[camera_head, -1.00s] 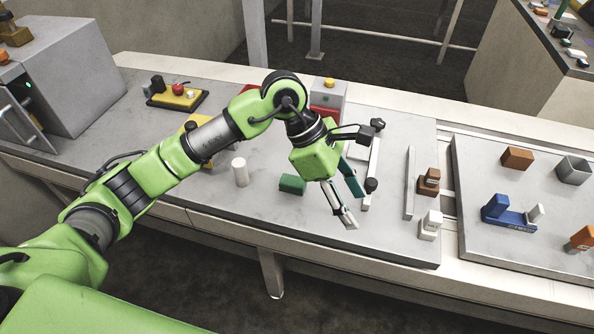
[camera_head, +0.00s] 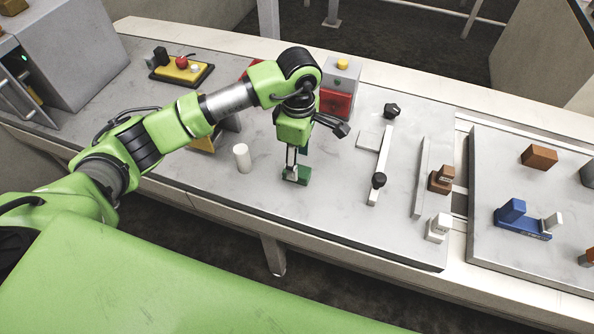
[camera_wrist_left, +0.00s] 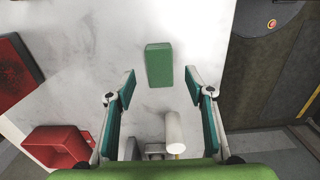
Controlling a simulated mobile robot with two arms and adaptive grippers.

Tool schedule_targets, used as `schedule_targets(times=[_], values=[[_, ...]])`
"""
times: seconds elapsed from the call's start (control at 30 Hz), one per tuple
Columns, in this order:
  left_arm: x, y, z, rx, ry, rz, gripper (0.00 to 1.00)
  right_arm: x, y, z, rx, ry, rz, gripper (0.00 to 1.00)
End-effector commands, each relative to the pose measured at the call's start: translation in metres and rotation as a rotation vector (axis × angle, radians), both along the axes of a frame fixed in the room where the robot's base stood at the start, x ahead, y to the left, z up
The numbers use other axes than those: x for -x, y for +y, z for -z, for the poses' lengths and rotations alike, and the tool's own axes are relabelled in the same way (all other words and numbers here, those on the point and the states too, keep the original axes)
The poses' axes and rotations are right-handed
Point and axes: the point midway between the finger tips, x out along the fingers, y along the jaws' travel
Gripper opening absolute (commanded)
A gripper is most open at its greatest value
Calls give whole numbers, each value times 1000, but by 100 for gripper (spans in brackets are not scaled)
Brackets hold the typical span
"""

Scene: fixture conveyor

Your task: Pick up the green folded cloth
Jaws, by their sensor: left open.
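The green folded cloth (camera_head: 304,180) lies on the grey worktop, partly hidden behind my left gripper in the head view. In the left wrist view the cloth (camera_wrist_left: 158,65) is a small green block shape, just beyond the fingertips and roughly centred between them. My left gripper (camera_head: 295,170) points down over the cloth. In the wrist view the left gripper (camera_wrist_left: 160,87) is open, with its teal finger pads on either side and nothing between the tips. Whether a finger touches the cloth cannot be told. My right gripper is not in view.
A white cylinder (camera_head: 241,157) stands left of the cloth; it also shows in the wrist view (camera_wrist_left: 173,132). A rail with black knobs (camera_head: 379,160) lies to the right. The worktop in front of the cloth is clear.

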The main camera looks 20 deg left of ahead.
Motion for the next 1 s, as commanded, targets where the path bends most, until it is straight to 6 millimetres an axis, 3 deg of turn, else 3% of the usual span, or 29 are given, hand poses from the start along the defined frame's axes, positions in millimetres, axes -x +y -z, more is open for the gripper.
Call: schedule_targets(times=[0.03,0.17,0.33,0.6,0.63,0.77,1.0], values=[[1,0,5,1,5,-1,49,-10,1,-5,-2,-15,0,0],[1,2,23,2,7,-2,49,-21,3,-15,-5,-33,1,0],[0,3,45,1,4,-2,49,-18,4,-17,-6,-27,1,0],[-1,3,50,2,1,0,49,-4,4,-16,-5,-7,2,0],[-1,3,50,2,1,0,46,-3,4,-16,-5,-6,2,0],[-1,3,50,1,1,0,12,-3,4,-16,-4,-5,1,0],[-1,3,50,1,1,0,10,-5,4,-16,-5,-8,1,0]])
